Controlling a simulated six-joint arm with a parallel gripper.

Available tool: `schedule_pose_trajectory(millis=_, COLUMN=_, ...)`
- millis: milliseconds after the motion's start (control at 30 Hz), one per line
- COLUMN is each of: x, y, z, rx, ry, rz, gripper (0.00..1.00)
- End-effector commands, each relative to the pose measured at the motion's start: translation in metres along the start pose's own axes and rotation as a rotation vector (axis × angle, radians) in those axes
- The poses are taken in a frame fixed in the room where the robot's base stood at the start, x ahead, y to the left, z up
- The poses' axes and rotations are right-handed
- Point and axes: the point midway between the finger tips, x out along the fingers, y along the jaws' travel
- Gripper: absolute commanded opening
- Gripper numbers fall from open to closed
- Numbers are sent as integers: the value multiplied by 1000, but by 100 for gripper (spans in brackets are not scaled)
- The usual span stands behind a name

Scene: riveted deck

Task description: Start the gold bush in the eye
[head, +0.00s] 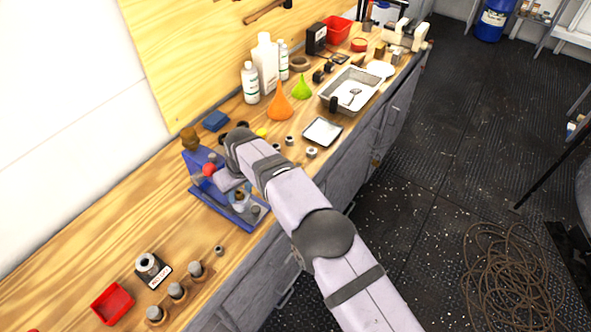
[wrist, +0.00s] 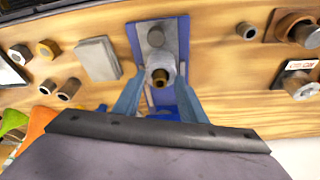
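The gold bush (wrist: 157,77) shows in the wrist view as a small brass ring with a dark bore, at the grey eye (wrist: 160,56) on the blue press base. I cannot tell whether it is in the eye's mouth or resting on it. The blue press (head: 206,172) stands on the bench in the head view, with a red knob on it. My gripper (wrist: 159,88) is over the press base, its two fingers apart on either side of the eye, with gaps showing beside the bush. In the head view my arm partly hides the gripper and press.
Several grey bushes stand near a red bin (head: 112,303) at the front left. Behind the press are an orange funnel (head: 280,104), white bottles (head: 265,62) and a metal tray (head: 350,88). A small blue block (head: 216,121) lies near the wall. Bare bench lies left of the press.

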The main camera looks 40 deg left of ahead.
Motion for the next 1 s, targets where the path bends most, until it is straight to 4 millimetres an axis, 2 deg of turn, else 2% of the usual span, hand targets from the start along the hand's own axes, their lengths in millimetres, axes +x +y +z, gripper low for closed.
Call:
schedule_pose_trajectory(millis=233, x=-18, y=0, z=-4, rx=0, ry=-2, rz=-1, gripper=39)
schedule_pose_trajectory(millis=300, x=-16, y=0, z=-4, rx=0, ry=-5, rz=-1, gripper=39)
schedule_pose_trajectory(millis=667, x=-82, y=0, z=-24, rx=0, ry=-1, rz=0, gripper=39)
schedule_pose_trajectory(millis=733, x=-78, y=11, z=-19, rx=19, ry=-4, rz=5, gripper=39)
schedule_pose_trajectory(millis=1000, x=-85, y=57, z=-3, rx=100, ry=-3, rz=29, gripper=39)
